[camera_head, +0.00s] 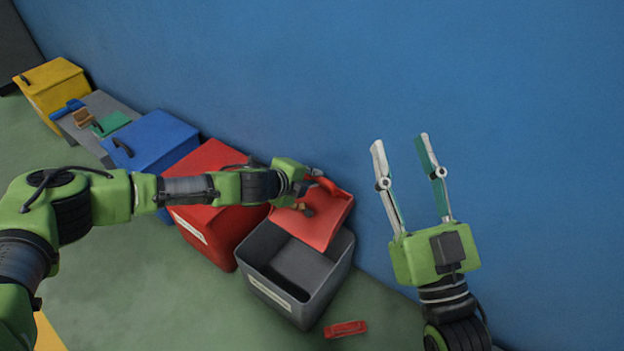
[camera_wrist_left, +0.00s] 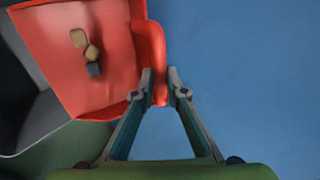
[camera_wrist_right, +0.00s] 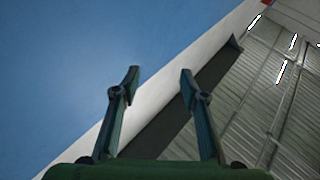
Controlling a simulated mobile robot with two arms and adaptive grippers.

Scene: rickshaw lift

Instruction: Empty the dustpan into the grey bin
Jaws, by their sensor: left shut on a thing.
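The red dustpan (camera_head: 328,222) is over the back part of the open grey bin (camera_head: 322,293) in the head view. My left gripper (camera_head: 312,182) is shut on the dustpan's handle. In the left wrist view the handle lies between the fingers (camera_wrist_left: 160,80), and two tan blocks (camera_wrist_left: 79,38) and a dark grey block (camera_wrist_left: 94,69) rest on the pan (camera_wrist_left: 55,75). The visible inside of the bin looks empty. My right gripper (camera_head: 401,146) is open and empty in front of the blue wall, to the right of the bin.
A red bin (camera_head: 222,240) stands left of the grey bin, then a blue bin (camera_head: 160,140), a grey surface (camera_head: 100,102) with small items and a yellow bin (camera_head: 52,85). A small red object (camera_head: 346,329) lies on the green floor. The blue wall (camera_head: 300,70) is close behind.

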